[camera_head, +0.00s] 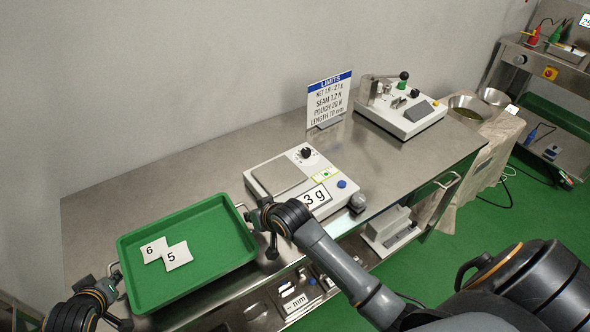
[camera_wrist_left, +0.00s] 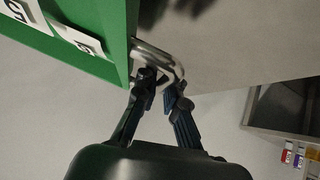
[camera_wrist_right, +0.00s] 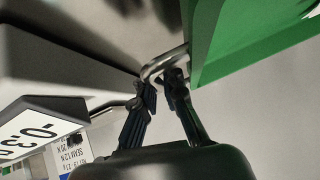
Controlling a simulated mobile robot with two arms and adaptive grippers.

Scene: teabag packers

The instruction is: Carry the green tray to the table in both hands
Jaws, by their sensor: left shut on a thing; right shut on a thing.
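The green tray (camera_head: 205,262) is at the left end of the steel table (camera_head: 100,210). Two white squares marked 6 (camera_head: 153,250) and 5 (camera_head: 177,256) lie in it, partly overlapping. My left gripper (camera_head: 118,292) is shut on the tray's left metal handle, which shows in the left wrist view (camera_wrist_left: 158,58). My right gripper (camera_head: 262,228) is shut on the right metal handle, seen in the right wrist view (camera_wrist_right: 165,62). The tray looks roughly level. I cannot tell whether its underside touches the tabletop.
A white scale (camera_head: 262,180) with a display (camera_head: 318,197) stands just right of my right gripper. Further right are a limits sign (camera_head: 329,100) and a seal tester (camera_head: 400,115). Metal bowls (camera_head: 466,108) stand beyond the table's right end. The table behind the tray is bare.

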